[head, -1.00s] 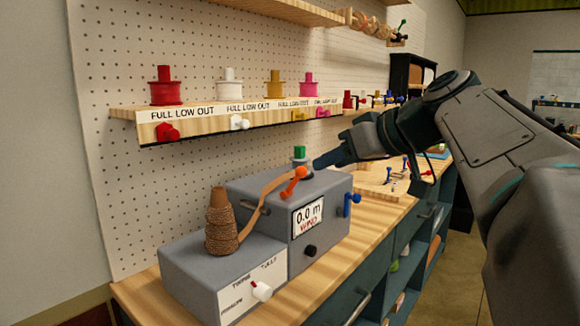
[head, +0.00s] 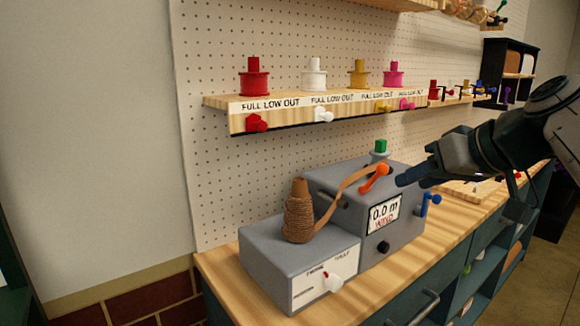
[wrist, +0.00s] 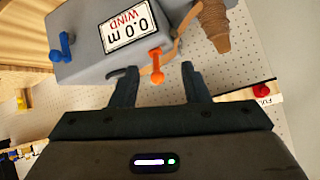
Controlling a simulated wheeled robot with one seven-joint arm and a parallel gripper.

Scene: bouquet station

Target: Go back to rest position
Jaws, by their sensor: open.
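My gripper (wrist: 157,84) is open and empty in the wrist view, its two fingers spread below the orange lever (wrist: 156,66) of the grey winding machine (wrist: 88,50). In the head view my gripper (head: 405,178) is just right of that orange lever (head: 374,177), close to the machine's upper front. The machine's display reads 0.0 m WIND. I cannot tell whether a finger touches the lever.
A twine cone (head: 299,215) stands on the lower grey box (head: 285,250), with a brown strand running to the machine. A blue lever (head: 431,201) is on the machine's right. Above, a shelf (head: 240,124) holds colored spools. Open floor lies far right.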

